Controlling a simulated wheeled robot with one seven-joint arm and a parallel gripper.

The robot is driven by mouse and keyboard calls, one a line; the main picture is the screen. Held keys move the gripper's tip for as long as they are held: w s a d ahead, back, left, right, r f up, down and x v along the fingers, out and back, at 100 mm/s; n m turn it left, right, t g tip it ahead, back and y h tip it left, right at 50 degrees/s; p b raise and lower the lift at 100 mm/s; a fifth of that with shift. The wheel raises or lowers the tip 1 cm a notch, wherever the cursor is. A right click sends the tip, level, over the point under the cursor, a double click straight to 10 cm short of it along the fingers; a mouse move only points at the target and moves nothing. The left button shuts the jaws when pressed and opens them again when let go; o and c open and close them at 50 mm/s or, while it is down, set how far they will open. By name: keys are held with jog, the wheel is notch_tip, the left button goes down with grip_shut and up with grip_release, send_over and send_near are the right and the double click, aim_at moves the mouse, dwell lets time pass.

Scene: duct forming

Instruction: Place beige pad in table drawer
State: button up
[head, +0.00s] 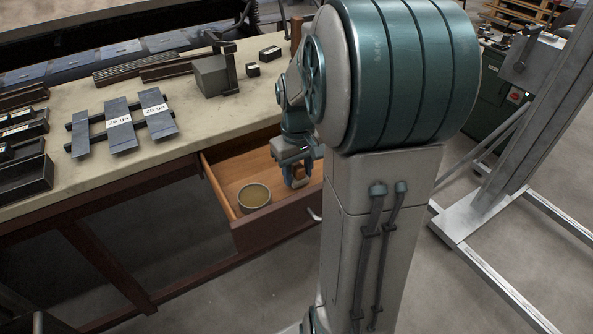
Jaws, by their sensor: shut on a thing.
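The table drawer (275,228) is pulled open below the table top, with a wooden inside. My gripper (297,178) points down at the right part of the drawer, partly hidden by my own arm. It is shut on a small tan-brown thing, the beige pad (299,174), of which only a little shows. The pad appears inside or just above the drawer opening. I cannot tell whether it touches the drawer floor.
A round metal bowl (254,197) with a yellowish inside stands in the drawer's front left. The table top (200,115) above carries labelled metal plates (121,124), a dark block (213,76) and metal bars. Drawer floor between bowl and back is clear.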

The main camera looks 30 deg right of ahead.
aim_at(298, 165)
jog(key=shift+f, duration=0.5)
jog(key=shift+f, duration=0.15)
jog(key=o, duration=1)
jog(key=shift+c, duration=0.2)
notch_tip(298, 165, up, 12)
jog(key=shift+r, duration=0.2)
